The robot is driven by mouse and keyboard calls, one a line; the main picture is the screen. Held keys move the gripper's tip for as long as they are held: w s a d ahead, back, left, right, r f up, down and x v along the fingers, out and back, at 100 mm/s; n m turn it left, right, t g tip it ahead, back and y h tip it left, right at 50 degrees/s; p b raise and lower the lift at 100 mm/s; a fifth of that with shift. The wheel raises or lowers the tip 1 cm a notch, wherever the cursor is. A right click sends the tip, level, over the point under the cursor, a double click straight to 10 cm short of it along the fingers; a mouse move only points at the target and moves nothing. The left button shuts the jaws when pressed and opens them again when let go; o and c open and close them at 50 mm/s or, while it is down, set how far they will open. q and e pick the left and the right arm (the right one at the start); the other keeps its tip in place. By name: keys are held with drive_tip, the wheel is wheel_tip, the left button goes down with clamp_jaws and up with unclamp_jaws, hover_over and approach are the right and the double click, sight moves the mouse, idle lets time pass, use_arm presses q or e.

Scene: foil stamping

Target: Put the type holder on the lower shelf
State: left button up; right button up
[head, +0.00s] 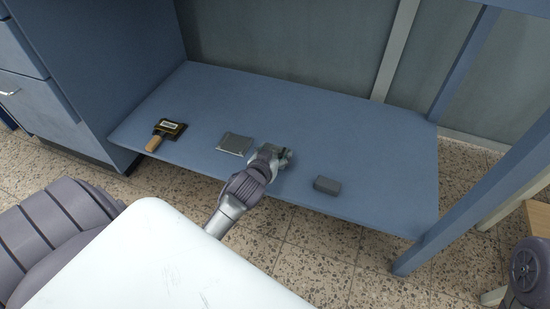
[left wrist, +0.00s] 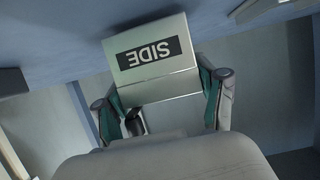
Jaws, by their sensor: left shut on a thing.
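My left gripper (head: 280,157) reaches in over the front of the blue lower shelf (head: 360,140). In the left wrist view the gripper (left wrist: 158,88) is shut on a pale metal block (left wrist: 160,85) with a black label reading SIDE, upside down in the picture. One finger is on each side of it. The block is at or just above the shelf; I cannot tell if it touches. A tool with a wooden handle and a dark labelled head (head: 169,128) lies at the shelf's left. I cannot tell for sure which of these is the type holder. My right gripper is not in view.
A flat silvery plate (head: 235,143) lies just left of the gripper, and a small dark grey block (head: 327,186) lies to its right. A blue drawer cabinet (head: 90,70) bounds the left, a post (head: 470,200) the right. The shelf's back half is clear.

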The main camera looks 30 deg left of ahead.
use_arm(q)
drive_tip(key=shift+f, duration=0.25)
drive_tip(key=shift+r, duration=0.1)
drive_tip(key=o, duration=1.7)
drive_tip(key=shift+f, duration=0.2)
